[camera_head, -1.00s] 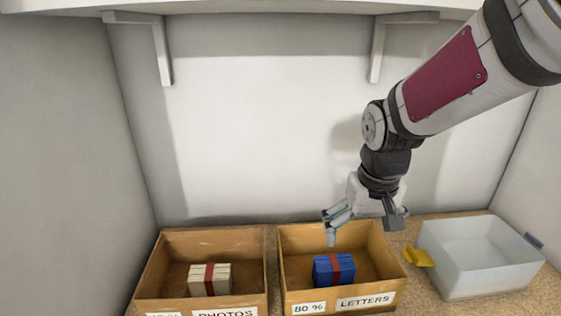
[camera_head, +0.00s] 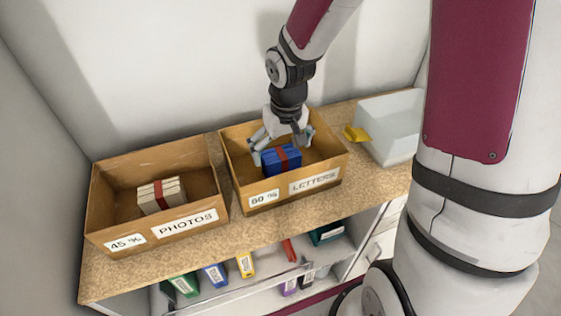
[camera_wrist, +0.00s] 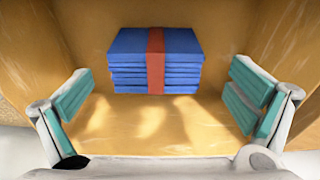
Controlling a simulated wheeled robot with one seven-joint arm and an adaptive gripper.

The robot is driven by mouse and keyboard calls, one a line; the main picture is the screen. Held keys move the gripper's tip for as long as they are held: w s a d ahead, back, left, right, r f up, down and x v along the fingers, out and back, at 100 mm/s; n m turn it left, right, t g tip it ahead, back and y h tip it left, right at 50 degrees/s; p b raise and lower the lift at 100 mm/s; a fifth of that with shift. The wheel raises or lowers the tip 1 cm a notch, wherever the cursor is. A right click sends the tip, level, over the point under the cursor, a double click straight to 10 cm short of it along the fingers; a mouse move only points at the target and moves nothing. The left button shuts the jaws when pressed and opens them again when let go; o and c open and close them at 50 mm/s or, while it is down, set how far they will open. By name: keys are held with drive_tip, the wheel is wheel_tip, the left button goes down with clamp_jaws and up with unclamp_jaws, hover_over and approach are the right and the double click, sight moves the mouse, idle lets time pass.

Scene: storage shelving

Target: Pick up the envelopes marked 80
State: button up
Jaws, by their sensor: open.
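A stack of blue envelopes (camera_head: 270,164) with a red band lies in the open cardboard box (camera_head: 225,158) labelled LETTERS and, as it appears, 80 %. The stack also shows in the wrist view (camera_wrist: 130,65), at the top centre. My gripper (camera_head: 283,147) is open, low over this box, with a finger to either side of the stack in the head view. In the wrist view, the teal finger pads (camera_wrist: 160,98) are wide apart, with the stack ahead of them and nothing held. The gripper hides part of the stack's top in the head view.
A second cardboard box (camera_head: 112,205), labelled 45 % and PHOTOS, stands to the left with a cream banded bundle (camera_head: 148,197). A pale translucent bin (camera_head: 393,130) with a yellow piece (camera_head: 356,134) stands to the right. A lower shelf holds several coloured binders (camera_head: 216,275).

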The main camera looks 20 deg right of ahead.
sight(282, 153)
drive_tip(key=f, duration=0.2)
drive_tip(key=w+f, duration=0.1)
drive_tip(key=f, duration=0.1)
drive_tip(key=shift+w+d+f, duration=0.2)
drive_tip(key=shift+f, duration=0.2)
drive_tip(key=c, duration=1.2)
